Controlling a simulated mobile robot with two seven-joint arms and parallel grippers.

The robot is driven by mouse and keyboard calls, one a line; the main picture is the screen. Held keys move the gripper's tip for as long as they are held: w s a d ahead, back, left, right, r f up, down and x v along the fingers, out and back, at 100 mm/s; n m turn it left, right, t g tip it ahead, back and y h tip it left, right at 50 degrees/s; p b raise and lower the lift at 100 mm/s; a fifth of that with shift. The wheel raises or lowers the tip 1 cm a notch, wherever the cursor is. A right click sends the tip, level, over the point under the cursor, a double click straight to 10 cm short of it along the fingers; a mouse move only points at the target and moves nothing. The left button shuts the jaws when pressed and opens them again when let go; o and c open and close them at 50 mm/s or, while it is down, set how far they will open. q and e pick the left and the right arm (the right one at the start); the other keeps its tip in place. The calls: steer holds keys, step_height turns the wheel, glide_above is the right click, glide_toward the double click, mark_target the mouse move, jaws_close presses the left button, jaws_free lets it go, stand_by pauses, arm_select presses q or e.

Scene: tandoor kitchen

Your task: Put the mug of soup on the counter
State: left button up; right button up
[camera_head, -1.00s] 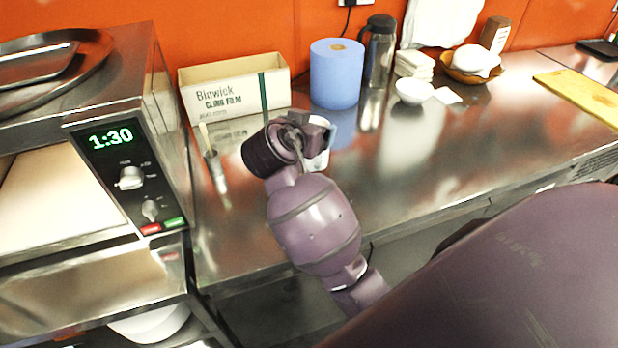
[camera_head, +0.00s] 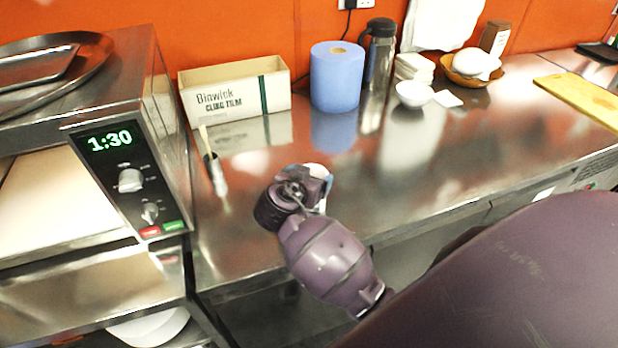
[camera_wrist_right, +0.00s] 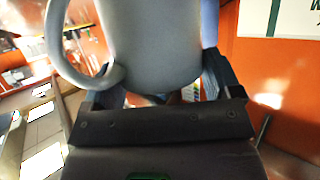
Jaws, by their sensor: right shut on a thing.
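The mug (camera_wrist_right: 155,45) is pale grey-white and fills the upper middle of the right wrist view, its handle on the left. My right gripper (camera_wrist_right: 160,82) is shut on it, with a finger on each side. In the head view my right gripper (camera_head: 316,186) is above the near part of the steel counter (camera_head: 440,185); only a pale bit of the mug (camera_head: 318,170) shows past the wrist. The soup inside is hidden, and I cannot tell the height of the mug above the counter. My left gripper is out of view.
A cling film box (camera_head: 235,97), a blue paper roll (camera_head: 337,77), a dark flask (camera_head: 380,50) and a white bowl (camera_head: 414,94) stand along the back. A brush (camera_head: 214,170) is near the oven (camera_head: 125,180). The counter's middle is clear.

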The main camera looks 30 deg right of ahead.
steer(key=shift+f, duration=0.2)
steer(key=o, duration=1.4)
steer(key=shift+r, duration=0.2)
steer(key=shift+s+a+r, duration=0.1)
steer(key=shift+s+a, duration=0.05)
steer(key=shift+a, duration=0.15)
steer(key=p+v, duration=0.3)
steer(key=v, duration=0.8)
